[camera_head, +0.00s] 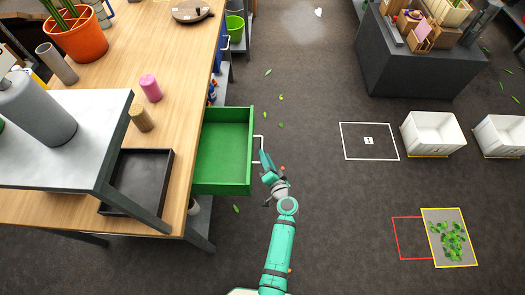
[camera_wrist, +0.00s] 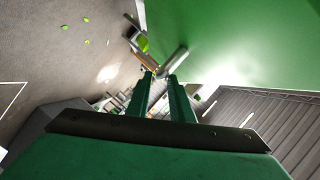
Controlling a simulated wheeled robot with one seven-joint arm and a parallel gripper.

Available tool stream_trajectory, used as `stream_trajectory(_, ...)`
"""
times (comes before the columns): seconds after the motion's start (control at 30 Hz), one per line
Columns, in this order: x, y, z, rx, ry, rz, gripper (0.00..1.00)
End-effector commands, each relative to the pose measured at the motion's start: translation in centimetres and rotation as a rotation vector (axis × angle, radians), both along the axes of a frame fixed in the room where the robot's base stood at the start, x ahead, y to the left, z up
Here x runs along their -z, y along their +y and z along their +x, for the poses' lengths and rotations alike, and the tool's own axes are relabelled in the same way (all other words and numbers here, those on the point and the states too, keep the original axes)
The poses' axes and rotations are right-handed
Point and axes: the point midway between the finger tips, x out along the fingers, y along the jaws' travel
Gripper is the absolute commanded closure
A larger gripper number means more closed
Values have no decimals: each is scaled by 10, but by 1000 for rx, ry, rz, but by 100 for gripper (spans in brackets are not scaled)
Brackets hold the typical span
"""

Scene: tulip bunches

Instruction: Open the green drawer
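The green drawer (camera_head: 224,150) is pulled out from the right side of the wooden table and is empty. Its pale handle (camera_head: 257,137) sticks out from its front, on the right. The green drawer front (camera_wrist: 245,40) fills the upper right of the wrist view, with the greyish handle (camera_wrist: 174,60) at my fingertips. My gripper (camera_head: 264,158) is at the handle's lower part in the head view. In the wrist view, my gripper's fingers (camera_wrist: 160,82) are close together with a narrow gap, and appear closed around the handle. The exact contact is small and partly hidden.
The table (camera_head: 170,60) holds a black tray (camera_head: 138,182), pink and brown cylinders and an orange pot (camera_head: 80,38). White bins (camera_head: 432,135) stand on the floor at right. The floor between the drawer and the bins is mostly clear.

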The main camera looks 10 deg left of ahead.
Motion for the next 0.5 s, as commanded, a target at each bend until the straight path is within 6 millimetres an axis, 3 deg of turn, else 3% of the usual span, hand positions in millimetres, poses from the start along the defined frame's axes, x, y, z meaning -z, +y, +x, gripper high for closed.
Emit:
stream_trajectory(0.2,-8,-16,-34,2,1,0,80)
stream_trajectory(0.5,-12,-23,-50,-1,1,1,80)
